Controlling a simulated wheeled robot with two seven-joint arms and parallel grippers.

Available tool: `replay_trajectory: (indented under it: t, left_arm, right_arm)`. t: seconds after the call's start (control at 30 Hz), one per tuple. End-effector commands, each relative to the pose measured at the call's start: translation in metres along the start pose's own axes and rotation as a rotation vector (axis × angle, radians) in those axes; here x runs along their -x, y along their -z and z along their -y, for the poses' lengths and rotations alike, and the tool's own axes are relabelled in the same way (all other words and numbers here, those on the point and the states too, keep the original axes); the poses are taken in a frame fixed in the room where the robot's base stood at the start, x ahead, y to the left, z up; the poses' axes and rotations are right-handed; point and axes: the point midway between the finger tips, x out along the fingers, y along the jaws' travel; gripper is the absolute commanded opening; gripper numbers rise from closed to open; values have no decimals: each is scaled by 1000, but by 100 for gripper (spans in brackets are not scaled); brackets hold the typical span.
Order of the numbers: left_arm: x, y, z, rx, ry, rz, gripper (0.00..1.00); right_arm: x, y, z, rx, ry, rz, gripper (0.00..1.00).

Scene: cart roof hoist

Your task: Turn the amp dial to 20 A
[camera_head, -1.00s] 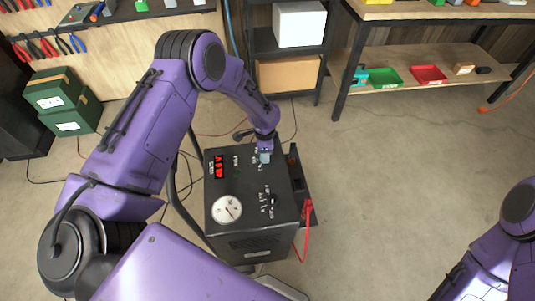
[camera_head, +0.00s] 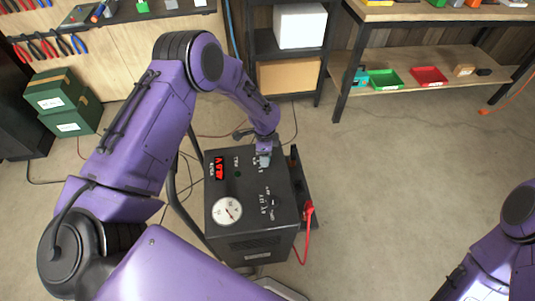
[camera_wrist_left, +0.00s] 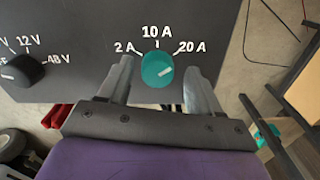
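The teal amp dial (camera_wrist_left: 157,69) is on the dark face of the charger (camera_head: 250,215), under the marks 2 A, 10 A and 20 A. A short white mark on the dial lies on its right side, towards 20 A; its exact setting is hard to tell. My left gripper (camera_wrist_left: 158,80) has one finger on each side of the dial, with a visible gap on both sides. In the head view the left gripper (camera_head: 263,160) is over the charger's far right part and hides the dial. My right arm shows at the right edge; its gripper is out of view.
A black voltage dial (camera_wrist_left: 24,71) sits left of the amp dial. The charger also carries a round gauge (camera_head: 227,210) and a red display (camera_head: 219,168). A red clamp (camera_head: 308,208) hangs at its right side. Floor to the right is clear.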

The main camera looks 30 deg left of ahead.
Motion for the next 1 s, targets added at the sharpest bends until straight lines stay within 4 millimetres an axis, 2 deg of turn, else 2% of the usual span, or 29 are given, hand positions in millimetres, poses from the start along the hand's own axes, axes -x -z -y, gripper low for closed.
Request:
replay_trajectory:
  t: [0.13,0.23,0.5,0.63,0.77,1.0]
  left_arm:
    - [1,1,0,0,-1,0,64]
    - [12,1,1,0,1,-2,64]
    - [74,1,2,0,3,-3,64]
    - [96,0,2,0,1,-2,64]
    - [104,0,1,0,-1,-1,64]
    - [105,0,1,0,-1,-1,64]
  right_arm:
    - [0,0,0,0,0,0,68]
    - [-3,-1,0,0,0,0,68]
    - [-12,-5,1,0,0,0,68]
    - [-13,-6,1,0,0,0,68]
    - [-14,-6,1,0,0,0,68]
    - [-13,-6,1,0,0,0,68]
